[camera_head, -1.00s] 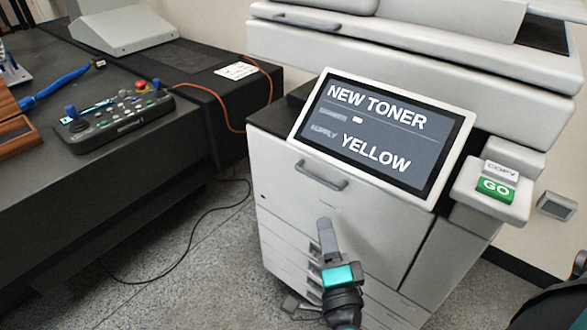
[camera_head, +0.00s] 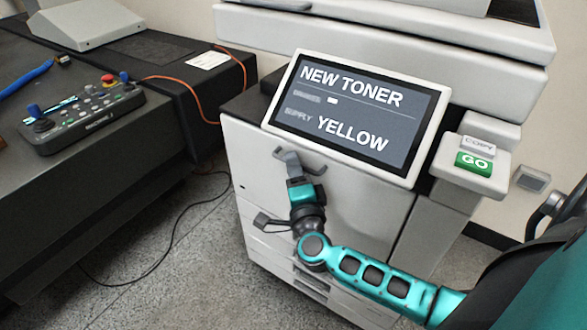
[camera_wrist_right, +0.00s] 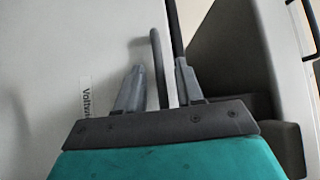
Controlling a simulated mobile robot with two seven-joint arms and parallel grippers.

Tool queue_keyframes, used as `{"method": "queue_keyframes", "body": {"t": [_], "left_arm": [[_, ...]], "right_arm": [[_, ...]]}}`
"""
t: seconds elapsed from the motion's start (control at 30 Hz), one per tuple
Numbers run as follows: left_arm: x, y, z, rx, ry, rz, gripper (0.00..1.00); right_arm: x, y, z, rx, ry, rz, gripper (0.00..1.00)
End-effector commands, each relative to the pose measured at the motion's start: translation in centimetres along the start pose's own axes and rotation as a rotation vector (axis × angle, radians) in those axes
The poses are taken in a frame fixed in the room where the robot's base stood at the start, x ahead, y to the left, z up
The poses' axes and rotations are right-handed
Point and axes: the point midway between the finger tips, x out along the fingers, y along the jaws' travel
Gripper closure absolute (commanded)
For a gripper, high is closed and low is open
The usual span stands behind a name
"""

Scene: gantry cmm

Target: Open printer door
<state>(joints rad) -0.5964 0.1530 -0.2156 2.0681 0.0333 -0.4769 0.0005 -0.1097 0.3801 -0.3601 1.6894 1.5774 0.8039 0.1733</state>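The printer door (camera_head: 350,205) is the white front panel under the tilted screen, and it looks closed. Its grey bar handle (camera_head: 316,170) is near the top of the panel, partly hidden by my right gripper (camera_head: 291,163). In the right wrist view, the handle (camera_wrist_right: 157,65) runs between the two grey fingers of my right gripper (camera_wrist_right: 160,85). The fingers are apart, with a visible gap to the bar on at least one side. My left gripper is not in view.
The screen (camera_head: 355,110) reads NEW TONER, SUPPLY YELLOW and overhangs the door. A side shelf (camera_head: 470,165) holds COPY and green GO buttons. A dark table (camera_head: 90,180) with a control box (camera_head: 80,120) stands left. A black cable (camera_head: 170,255) lies on the floor between.

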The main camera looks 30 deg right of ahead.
Motion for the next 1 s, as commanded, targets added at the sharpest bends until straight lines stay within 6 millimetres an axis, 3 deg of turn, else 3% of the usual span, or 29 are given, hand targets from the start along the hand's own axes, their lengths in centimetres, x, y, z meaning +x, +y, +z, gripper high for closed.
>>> {"method": "queue_keyframes", "body": {"t": [0.33, 0.7, 1.0], "left_arm": [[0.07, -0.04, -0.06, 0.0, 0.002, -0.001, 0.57], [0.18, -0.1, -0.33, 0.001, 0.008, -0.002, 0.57], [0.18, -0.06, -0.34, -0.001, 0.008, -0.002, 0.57]], "right_arm": [[0.41, 0.01, -0.01, 0.0, 0.0, 0.001, 0.63], [0.38, 0.01, 0.0, 0.0, 0.0, 0.001, 0.99], [0.37, 0.02, 0.01, 0.0, 0.0, 0.001, 1.0]]}}
